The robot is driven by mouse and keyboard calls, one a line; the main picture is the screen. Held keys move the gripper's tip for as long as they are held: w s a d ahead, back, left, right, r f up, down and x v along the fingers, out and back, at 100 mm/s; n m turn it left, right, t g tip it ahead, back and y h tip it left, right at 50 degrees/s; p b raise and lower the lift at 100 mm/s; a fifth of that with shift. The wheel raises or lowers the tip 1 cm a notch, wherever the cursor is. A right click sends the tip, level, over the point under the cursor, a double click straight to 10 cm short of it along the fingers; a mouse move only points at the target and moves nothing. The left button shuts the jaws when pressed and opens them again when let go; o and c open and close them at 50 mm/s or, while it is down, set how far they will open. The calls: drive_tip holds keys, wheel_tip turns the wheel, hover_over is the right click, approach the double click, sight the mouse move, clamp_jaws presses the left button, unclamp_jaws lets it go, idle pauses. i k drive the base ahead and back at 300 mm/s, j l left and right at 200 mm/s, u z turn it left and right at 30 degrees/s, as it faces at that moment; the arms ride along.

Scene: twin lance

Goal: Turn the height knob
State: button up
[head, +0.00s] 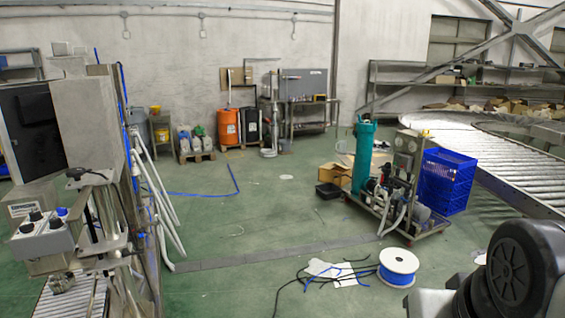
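A machine with a vertical metal column (93,222) stands at the left edge. A small black hand knob (76,173) sits on a crank-like piece at the top of this column. A grey control box (42,240) beside it carries several small dark knobs (36,216) and a blue one (62,212). I cannot tell for certain which of these is the height knob; no label is readable. My gripper is not in view. A dark rounded joint and grey link, likely of my arm, fill the lower right corner, far from the machine.
A roller conveyor (505,165) runs along the right. A pump skid with a teal cylinder (363,155) and a blue crate (447,182) stand right of centre. A blue-wound spool (398,267) and loose cables lie on the floor. Green floor (245,215) in the middle is mostly clear.

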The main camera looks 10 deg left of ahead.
sight(75, 172)
drive_tip(key=i+j+u, duration=0.15)
drive_tip(key=i+u, duration=0.55)
drive_tip(key=u, duration=0.15)
drive_tip(key=i+u, duration=0.4)
